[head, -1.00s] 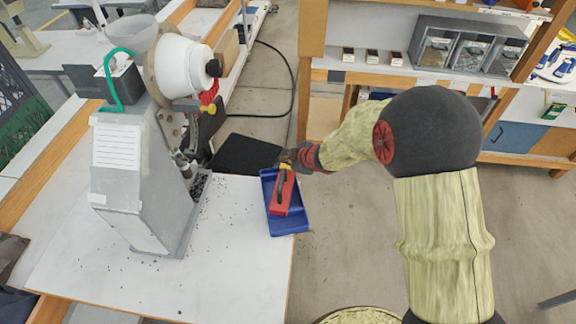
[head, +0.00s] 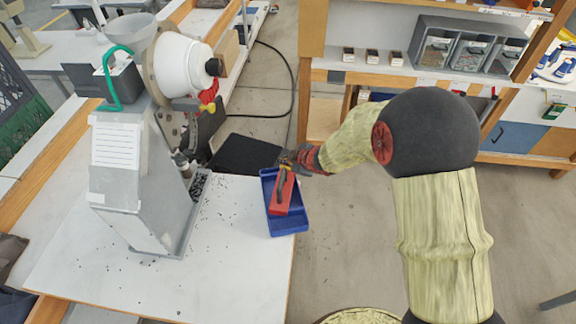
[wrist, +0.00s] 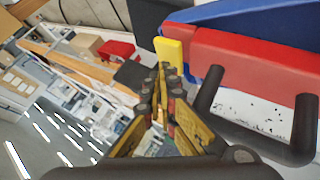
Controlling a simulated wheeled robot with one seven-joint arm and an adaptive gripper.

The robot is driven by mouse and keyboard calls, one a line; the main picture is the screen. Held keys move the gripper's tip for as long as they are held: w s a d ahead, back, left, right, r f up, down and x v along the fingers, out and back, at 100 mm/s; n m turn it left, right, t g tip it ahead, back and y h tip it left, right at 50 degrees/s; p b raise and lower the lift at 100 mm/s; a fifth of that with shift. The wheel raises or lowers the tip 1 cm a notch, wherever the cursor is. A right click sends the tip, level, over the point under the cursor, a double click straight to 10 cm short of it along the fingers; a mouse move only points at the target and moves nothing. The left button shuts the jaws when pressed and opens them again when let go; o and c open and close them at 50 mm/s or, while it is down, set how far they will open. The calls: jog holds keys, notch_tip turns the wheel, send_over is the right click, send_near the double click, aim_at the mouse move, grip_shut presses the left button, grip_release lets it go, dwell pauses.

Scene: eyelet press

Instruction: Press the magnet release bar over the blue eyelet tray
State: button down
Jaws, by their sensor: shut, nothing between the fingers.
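The blue eyelet tray (head: 292,226) sits at the right edge of the white tabletop. A red magnet block (head: 283,207) with a black handle lies over the tray; in the wrist view the red block (wrist: 250,62) and handle (wrist: 302,125) show close up. The yellow release bar (wrist: 174,57) stands at the block's end in the wrist view. My gripper (head: 285,162) is shut and empty at the far end of the magnet. In the wrist view its fingertips (wrist: 165,72) are right at the yellow bar; I cannot tell whether they touch it.
The grey eyelet press (head: 140,180) stands left of the tray, with small dark eyelets scattered on the tabletop (head: 220,270). A grey bin rack (head: 465,50) stands on the shelf behind. The floor right of the table is open.

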jog(key=shift+f+b, duration=0.5)
jog(key=shift+f, duration=0.25)
dwell(0.6)
jog(key=shift+r, duration=0.15)
jog(key=shift+r+p, duration=1.1)
jog(key=shift+p, duration=0.15)
notch_tip(320, 180, up, 5)
jog(key=p, duration=0.5)
jog(key=shift+r, duration=0.1)
jog(key=shift+d, duration=0.1)
